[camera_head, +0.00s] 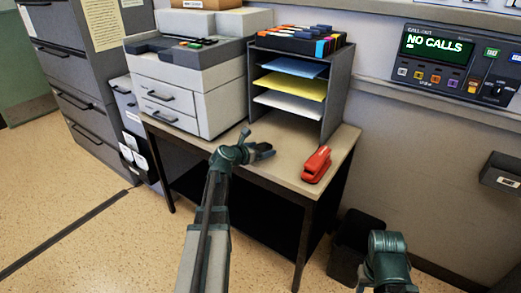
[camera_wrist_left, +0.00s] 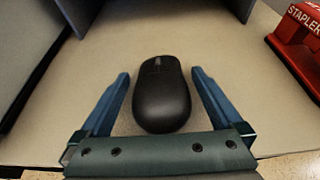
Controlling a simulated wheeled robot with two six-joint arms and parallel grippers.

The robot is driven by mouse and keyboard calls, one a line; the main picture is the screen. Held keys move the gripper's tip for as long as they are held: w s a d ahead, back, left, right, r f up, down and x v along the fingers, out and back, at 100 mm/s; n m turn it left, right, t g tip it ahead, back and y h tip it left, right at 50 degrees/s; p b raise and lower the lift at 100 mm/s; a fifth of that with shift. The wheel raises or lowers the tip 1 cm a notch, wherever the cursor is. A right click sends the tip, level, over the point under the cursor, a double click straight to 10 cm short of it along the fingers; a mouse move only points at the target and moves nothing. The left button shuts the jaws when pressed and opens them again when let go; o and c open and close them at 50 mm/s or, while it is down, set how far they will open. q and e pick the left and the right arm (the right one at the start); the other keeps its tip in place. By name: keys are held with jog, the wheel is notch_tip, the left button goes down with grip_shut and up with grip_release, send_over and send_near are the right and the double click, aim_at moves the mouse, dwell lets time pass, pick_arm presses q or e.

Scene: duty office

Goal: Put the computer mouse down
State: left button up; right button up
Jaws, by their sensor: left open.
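The black computer mouse (camera_wrist_left: 161,98) lies on the beige tabletop in the left wrist view, between the two spread fingers of my left gripper (camera_wrist_left: 160,90). A gap shows between the mouse and each finger. In the head view my left gripper (camera_head: 258,146) is over the table (camera_head: 290,160), in front of the paper sorter, and I cannot make out the mouse there. My right arm shows at the lower right of the head view, but its fingers cannot be made out.
A red stapler (camera_head: 316,165) stands on the table right of my left gripper and also shows in the wrist view (camera_wrist_left: 300,42). The paper sorter (camera_head: 338,92) and a printer (camera_head: 190,85) stand behind. A dark bin (camera_head: 352,240) is on the floor.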

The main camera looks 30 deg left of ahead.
pick_arm(q)
jog(key=shift+s+r, duration=0.15)
jog(key=shift+r, duration=0.15)
jog(key=d+p+v, duration=0.1)
jog(key=p+v, duration=0.3)
jog(key=v, duration=0.7)
jog(key=shift+s+a+p, duration=0.35)
jog(key=shift+a, duration=0.15)
